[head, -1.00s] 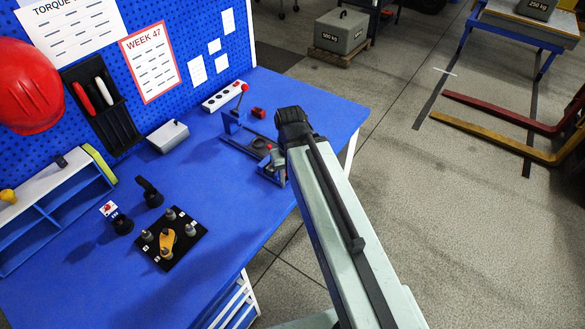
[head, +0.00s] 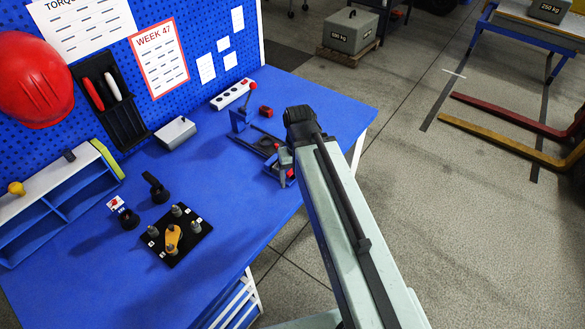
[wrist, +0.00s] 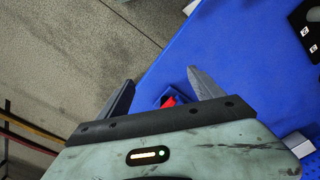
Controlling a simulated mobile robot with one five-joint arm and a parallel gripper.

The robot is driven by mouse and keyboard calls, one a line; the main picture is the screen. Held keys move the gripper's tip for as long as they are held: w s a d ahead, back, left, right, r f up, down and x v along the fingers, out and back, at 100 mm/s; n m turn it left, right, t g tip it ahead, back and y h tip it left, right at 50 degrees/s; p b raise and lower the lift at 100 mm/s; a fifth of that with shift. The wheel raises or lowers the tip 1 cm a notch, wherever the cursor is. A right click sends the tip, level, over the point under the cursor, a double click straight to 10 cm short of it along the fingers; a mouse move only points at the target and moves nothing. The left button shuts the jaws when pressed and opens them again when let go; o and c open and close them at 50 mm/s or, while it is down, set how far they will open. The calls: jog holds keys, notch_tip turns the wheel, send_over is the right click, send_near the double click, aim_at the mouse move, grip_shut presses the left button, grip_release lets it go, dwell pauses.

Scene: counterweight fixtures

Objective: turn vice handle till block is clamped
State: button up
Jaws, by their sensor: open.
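The vice stands near the bench's right edge in the head view, with a blue upright part (head: 240,119) at its far end and dark rails (head: 256,146) running toward my arm. A thin rod with a red knob (head: 252,86) seems to rise from the far end; I cannot tell whether it is the handle. My gripper (wrist: 162,90) is open in the wrist view, its two grey fingers wide apart. A red piece (wrist: 168,101) in a blue part shows between and behind them, partly hidden by my wrist. My arm covers the vice's near end. I cannot make out the block surely.
A small red piece (head: 265,111) lies beyond the vice near a white power strip (head: 229,97). A black plate with pegs (head: 176,236), a grey box (head: 175,133) and a blue shelf (head: 70,205) stand left.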

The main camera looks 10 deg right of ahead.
jog(key=c, duration=0.5)
jog(key=shift+n, duration=0.6)
jog(key=c, duration=0.4)
jog(key=w+n, duration=0.3)
jog(key=n, duration=0.5)
jog(key=w+n, duration=0.4)
jog(key=n, duration=0.4)
jog(key=w+d+r+n+p, duration=0.1)
jog(key=w+n, duration=0.2)
jog(key=n, duration=0.5)
jog(key=shift+w+n, duration=0.4)
jog(key=shift+d+r, duration=0.1)
jog(key=shift+r, duration=0.05)
notch_tip(320, 180, down, 8)
jog(key=b, duration=0.8)
jog(key=shift+s, duration=0.1)
